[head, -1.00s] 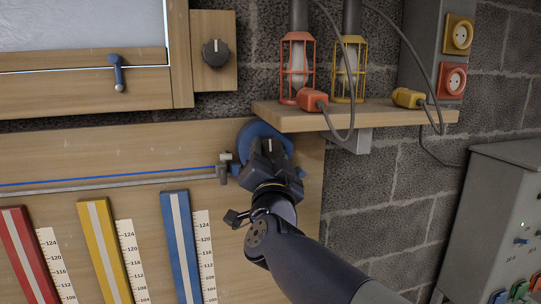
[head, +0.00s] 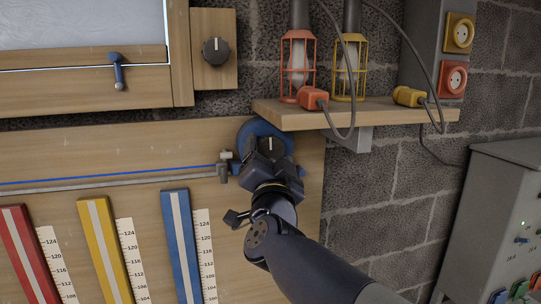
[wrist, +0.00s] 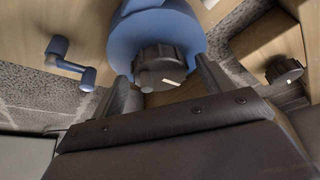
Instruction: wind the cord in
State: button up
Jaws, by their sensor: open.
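The blue reel (head: 250,132) is mounted at the right end of the wooden board, partly hidden behind my gripper; it also shows in the wrist view (wrist: 150,20). A black knob (wrist: 157,70) with a white mark sits on its face. The blue cord (head: 120,176) runs along the board from the left to a grey guide (head: 224,167) beside the reel. My gripper (wrist: 164,88) is open, with one finger on each side of the knob's near edge; I cannot tell whether they touch it. A blue crank-shaped piece (wrist: 70,62) shows beside the reel.
A shelf (head: 350,117) with two caged lamps overhangs the reel's upper right. Another knob (head: 216,52) is on a panel above left. Red, yellow and blue strips (head: 183,245) with scales stand below the cord. A grey box (head: 500,215) is at right.

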jog(key=b+v, duration=0.2)
jog(key=v, duration=0.8)
jog(key=shift+s, duration=0.2)
jog(key=p+x, duration=0.2)
jog(key=x, duration=0.9)
jog(key=shift+s+f, duration=0.1)
